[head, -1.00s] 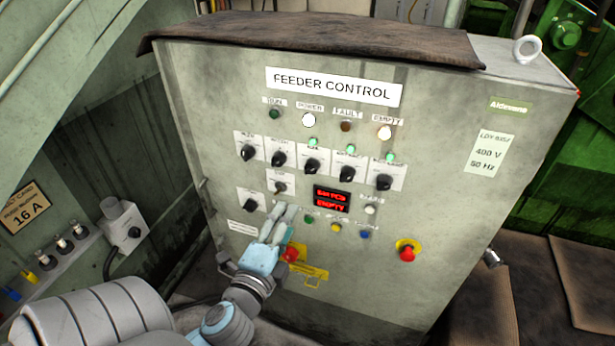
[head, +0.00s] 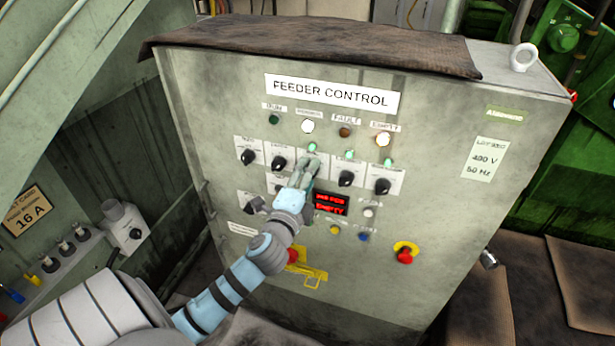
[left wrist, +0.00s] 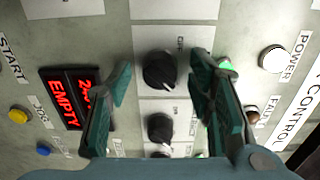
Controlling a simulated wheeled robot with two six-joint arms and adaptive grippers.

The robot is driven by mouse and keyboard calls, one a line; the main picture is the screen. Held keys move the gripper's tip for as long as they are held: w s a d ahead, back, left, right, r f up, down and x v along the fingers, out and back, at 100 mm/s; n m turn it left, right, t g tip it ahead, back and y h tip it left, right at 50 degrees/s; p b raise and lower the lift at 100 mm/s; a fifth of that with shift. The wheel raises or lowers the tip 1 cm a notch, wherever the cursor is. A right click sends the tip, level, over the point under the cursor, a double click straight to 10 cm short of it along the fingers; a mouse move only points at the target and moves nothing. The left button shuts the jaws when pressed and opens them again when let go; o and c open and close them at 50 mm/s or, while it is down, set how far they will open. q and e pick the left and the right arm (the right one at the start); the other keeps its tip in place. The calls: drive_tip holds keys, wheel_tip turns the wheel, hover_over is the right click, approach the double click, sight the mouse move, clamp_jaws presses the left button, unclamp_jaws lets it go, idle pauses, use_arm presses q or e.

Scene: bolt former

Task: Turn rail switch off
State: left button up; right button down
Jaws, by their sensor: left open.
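The grey FEEDER CONTROL cabinet (head: 430,140) carries a row of black rotary switches. My left gripper (head: 304,170) is at the middle of this row and covers the third switch in the head view. In the left wrist view, my open left gripper (left wrist: 158,90) has one finger on each side of a black knob (left wrist: 160,71), with visible gaps. An "OFF" mark shows beside this knob. A neighbouring knob (left wrist: 160,127) lies just below it in that view. Which switch is labelled rail is too small to read. My right gripper is not in view.
A red-lettered display (head: 331,203) sits below the switch row, and indicator lamps (head: 308,126) above it. Below are a red emergency button (head: 405,256) and a yellow hasp (head: 310,274). A socket box (head: 125,229) is at the left.

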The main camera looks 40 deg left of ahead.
use_arm(q)
clamp_jaws()
drive_tip(key=shift+n, duration=0.3)
drive_tip(key=shift+n+b, duration=2.15)
drive_tip(key=shift+n, duration=6.55)
